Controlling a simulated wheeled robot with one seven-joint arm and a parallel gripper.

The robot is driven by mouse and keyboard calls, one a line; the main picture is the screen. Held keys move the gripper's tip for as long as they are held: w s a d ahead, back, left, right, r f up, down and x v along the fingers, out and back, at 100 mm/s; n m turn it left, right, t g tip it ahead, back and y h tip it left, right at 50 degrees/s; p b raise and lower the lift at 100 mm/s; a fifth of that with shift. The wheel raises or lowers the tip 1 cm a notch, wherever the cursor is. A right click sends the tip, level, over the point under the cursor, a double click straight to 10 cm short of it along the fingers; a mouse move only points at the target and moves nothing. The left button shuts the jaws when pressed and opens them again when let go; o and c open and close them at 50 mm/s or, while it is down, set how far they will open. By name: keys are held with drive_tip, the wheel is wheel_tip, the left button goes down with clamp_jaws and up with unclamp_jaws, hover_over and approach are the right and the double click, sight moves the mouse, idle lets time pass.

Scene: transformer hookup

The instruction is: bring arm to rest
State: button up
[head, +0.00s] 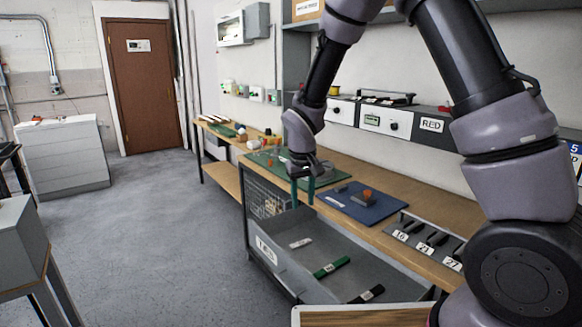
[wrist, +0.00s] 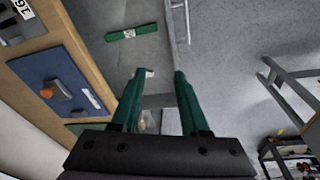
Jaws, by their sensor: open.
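My gripper (head: 302,190) hangs at the front edge of the wooden workbench (head: 345,183), above the left end of the grey bin (head: 285,243), with its green fingers pointing down. In the wrist view my gripper (wrist: 154,82) shows its two green fingers spread apart with nothing between them. My arm arches from the right side of the head view over the bench, bent at the elbow. It holds no object.
A blue mat (head: 352,203) with an orange-knobbed part lies on the bench near my gripper. A green mat (head: 268,158) is behind. Numbered slots (head: 425,238) sit at the right. The bin holds a green bar (head: 332,267) and a black one. The floor (head: 150,235) is clear.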

drive_tip(key=s+d+r+m+t+y, duration=0.1)
drive_tip(key=s+d+r+m, duration=0.15)
drive_tip(key=d+r, duration=0.6)
drive_tip(key=s+d+r+m+t+y, duration=0.1)
drive_tip(key=s+d+r+m, duration=0.15)
drive_tip(key=d+r, duration=0.65)
drive_tip(key=s+d+r+m+t, duration=0.3)
drive_tip(key=s+d+r, duration=0.1)
drive_tip(key=s+r, duration=0.7)
drive_tip(key=s, duration=0.2)
drive_tip(key=shift+s+r, duration=0.15)
drive_tip(key=shift+s, duration=0.15)
drive_tip(key=shift+d, duration=0.1)
